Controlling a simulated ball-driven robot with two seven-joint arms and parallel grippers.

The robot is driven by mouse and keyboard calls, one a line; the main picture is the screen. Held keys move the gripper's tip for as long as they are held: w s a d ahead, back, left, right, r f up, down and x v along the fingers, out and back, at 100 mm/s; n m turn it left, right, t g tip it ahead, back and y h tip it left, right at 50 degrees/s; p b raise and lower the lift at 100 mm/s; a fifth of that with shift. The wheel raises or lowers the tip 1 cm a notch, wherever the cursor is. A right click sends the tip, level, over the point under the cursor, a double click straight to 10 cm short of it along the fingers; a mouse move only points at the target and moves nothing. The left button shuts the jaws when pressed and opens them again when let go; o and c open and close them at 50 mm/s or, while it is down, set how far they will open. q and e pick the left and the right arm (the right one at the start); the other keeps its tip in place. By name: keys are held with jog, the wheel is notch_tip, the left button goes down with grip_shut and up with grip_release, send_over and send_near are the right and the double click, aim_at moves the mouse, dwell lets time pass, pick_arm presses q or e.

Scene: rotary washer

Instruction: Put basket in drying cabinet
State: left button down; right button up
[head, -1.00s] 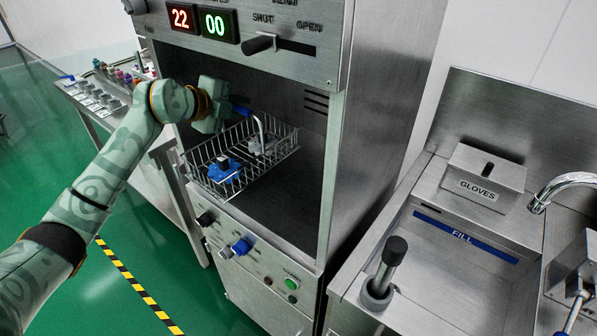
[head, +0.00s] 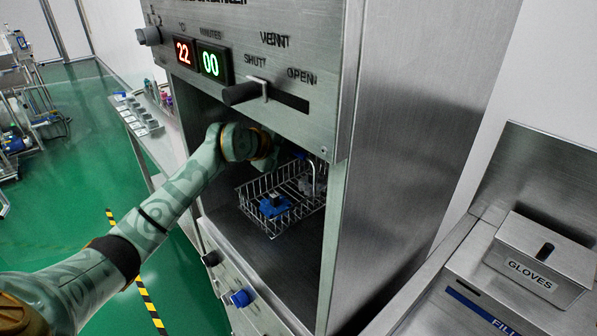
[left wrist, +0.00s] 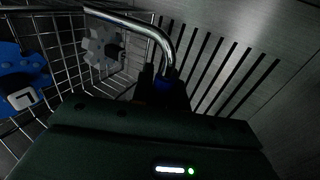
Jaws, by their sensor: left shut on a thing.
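The wire basket (head: 268,228) is inside the open drying cabinet (head: 265,90), near its right wall. It holds a blue part (head: 274,206) and a grey part, which shows in the left wrist view (left wrist: 103,44). A bent metal handle (left wrist: 160,28) rises from the basket. My left gripper (left wrist: 168,88) is shut on this handle at its blue grip. In the head view the gripper is mostly hidden behind my wrist and the cabinet's upper panel. Whether the basket touches the cabinet floor is hard to tell. My right gripper is not in view.
The cabinet's side posts and upper panel, with its vent slider (head: 243,92), frame the opening. Free floor shows left of the basket. A glove box (head: 543,258) and sink counter stand right; a bench with small items (head: 140,118) stands left.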

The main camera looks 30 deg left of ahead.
pick_arm(q)
notch_tip(320, 180, down, 4)
jog(key=shift+f+b, duration=0.2)
jog(key=shift+b, duration=0.4)
jog(key=shift+r, duration=0.1)
jog(key=c, duration=1.4)
grip_release()
